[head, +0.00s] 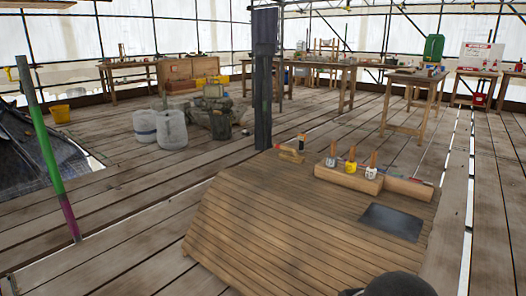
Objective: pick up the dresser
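No piece of furniture like a chest of drawers stands out. On the far edge of the slatted wooden platform (270,225) lies a small pale wooden tool (289,154), with an upright dark-and-orange piece beside it; it may be the dresser, but it is too small to tell. Several small pots or tools with orange-brown tops, one of them yellow-bodied (350,167), stand at a wooden beam (400,188) on the platform's far right. A dark flat sheet (392,221) lies in front of them. My gripper's fingers are not in view; a dark rounded shape at the bottom edge may be part of my arm.
A dark post (263,85) rises just behind the platform. A green-and-purple pole (48,160) stands at left. Two grey-white drums (172,130) and a stack of bags (213,112) are behind. Workbenches (415,80) line the back.

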